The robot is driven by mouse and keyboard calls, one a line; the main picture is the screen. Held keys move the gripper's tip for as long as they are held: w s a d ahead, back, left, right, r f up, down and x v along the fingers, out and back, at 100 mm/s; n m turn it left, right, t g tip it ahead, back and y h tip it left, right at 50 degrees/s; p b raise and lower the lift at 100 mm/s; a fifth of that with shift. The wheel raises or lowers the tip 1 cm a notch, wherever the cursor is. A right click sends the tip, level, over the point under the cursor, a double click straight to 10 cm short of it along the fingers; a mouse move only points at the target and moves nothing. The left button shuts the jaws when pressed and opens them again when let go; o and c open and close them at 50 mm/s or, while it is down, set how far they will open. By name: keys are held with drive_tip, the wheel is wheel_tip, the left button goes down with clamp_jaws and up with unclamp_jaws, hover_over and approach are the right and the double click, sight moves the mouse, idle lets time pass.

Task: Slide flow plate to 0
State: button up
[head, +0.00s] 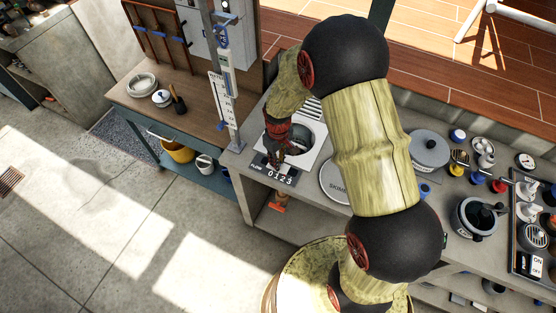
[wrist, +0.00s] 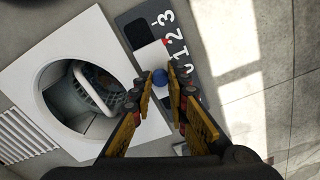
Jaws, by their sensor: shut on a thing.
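The flow scale (wrist: 136,30) is a dark strip with white numbers 0 to 3; it also shows in the head view (head: 269,175). The flow plate (wrist: 151,58) is a pale rectangle lying on the strip. A small red mark at its edge sits near the 2. A blue knob (wrist: 161,77) is at the plate's end. My gripper (wrist: 161,83) is shut on this blue knob, with one finger on each side. In the head view my gripper (head: 277,159) is just above the scale, and the plate is mostly hidden there.
A white square frame (wrist: 30,88) with a round opening and a white-handled basket lies beside the scale. A vertical gauge board (head: 222,98) stands left of it. A round skimmer lid (head: 331,182) and a grey pot (head: 429,151) are on the counter to the right.

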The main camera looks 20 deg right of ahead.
clamp_jaws()
drive_tip(key=shift+w+a, duration=1.85)
drive_tip(key=o, duration=0.5)
unclamp_jaws()
drive_tip(key=shift+w+a, duration=0.1)
drive_tip(key=shift+a, duration=0.1)
drive_tip(key=shift+o, duration=1.1)
drive_tip(key=shift+d, duration=0.1)
wheel_tip(320, 180, up, 12)
